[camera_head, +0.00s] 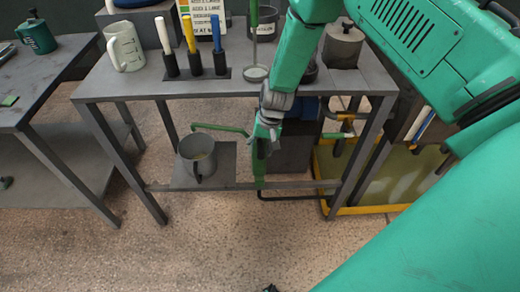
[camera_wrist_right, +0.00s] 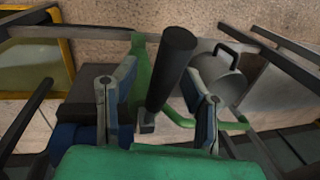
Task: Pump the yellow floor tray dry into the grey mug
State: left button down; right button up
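The grey mug (camera_head: 198,158) stands upright on the bench's lower shelf, under the end of a green spout (camera_head: 222,128). The mug also shows in the wrist view (camera_wrist_right: 218,80). The yellow-rimmed floor tray (camera_head: 370,210) lies on the floor at right, with murky liquid in it. It shows at upper left in the wrist view (camera_wrist_right: 68,35). My right gripper (camera_head: 264,146) is over the lower shelf, right of the mug. In the wrist view its fingers (camera_wrist_right: 160,85) are apart with a dark handle (camera_wrist_right: 170,65) between them; contact is unclear.
The bench top (camera_head: 140,85) is above the mug and carries a measuring jug (camera_head: 125,48) and colored-handled tools (camera_head: 190,45). Bench legs (camera_head: 120,165) frame the lower shelf. Another table (camera_head: 35,85) stands at left. The front floor is mostly clear.

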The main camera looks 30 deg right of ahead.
jog(key=shift+d+f, duration=0.15)
jog(key=shift+a, duration=0.4)
grip_shut()
